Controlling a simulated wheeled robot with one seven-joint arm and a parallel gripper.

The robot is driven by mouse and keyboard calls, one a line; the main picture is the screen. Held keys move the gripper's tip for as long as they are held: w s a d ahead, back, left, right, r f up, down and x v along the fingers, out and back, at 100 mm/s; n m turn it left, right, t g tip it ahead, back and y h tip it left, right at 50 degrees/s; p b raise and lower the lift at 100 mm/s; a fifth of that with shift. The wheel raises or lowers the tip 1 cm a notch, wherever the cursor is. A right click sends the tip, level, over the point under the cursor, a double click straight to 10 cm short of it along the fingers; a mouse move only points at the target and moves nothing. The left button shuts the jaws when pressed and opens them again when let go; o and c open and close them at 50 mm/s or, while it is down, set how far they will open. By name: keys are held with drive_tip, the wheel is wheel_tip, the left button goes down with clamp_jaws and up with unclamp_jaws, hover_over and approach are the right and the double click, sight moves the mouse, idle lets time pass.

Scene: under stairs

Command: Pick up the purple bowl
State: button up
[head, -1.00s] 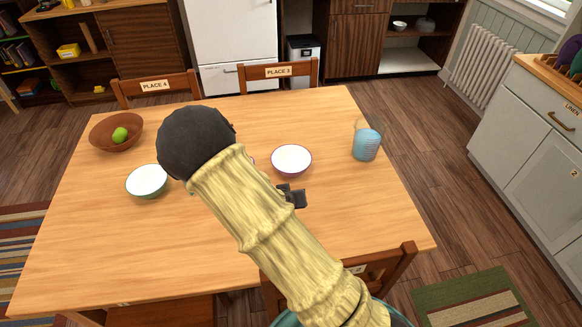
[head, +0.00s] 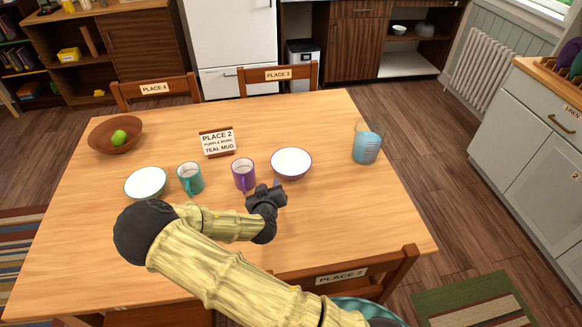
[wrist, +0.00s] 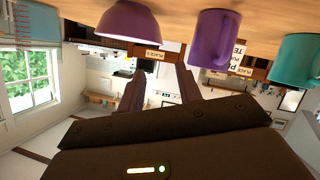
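The purple bowl (head: 291,163), white inside with a purple rim, stands upright on the wooden table (head: 330,215). Its purple outside (wrist: 128,22) shows at the top of the upside-down wrist view. My gripper (head: 275,189) is low over the table, just in front of the bowl and slightly to its left. In the wrist view, the two fingers of my gripper (wrist: 160,80) are spread apart with nothing between them. The bowl lies beyond the fingertips, apart from them as far as I can tell.
A purple mug (head: 244,175) stands close left of the bowl, with a teal mug (head: 190,178) and a teal bowl (head: 146,182) farther left. A place card (head: 217,142) stands behind. A blue measuring jug (head: 366,147) is at the right. The table between bowl and jug is clear.

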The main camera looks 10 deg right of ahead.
sight(273, 167)
drive_tip(key=p+x, duration=0.1)
drive_tip(key=x, duration=0.9)
drive_tip(key=shift+w, duration=0.15)
drive_tip(key=shift+p+x, duration=0.8)
drive_tip(key=shift+x, duration=1.7)
clamp_jaws()
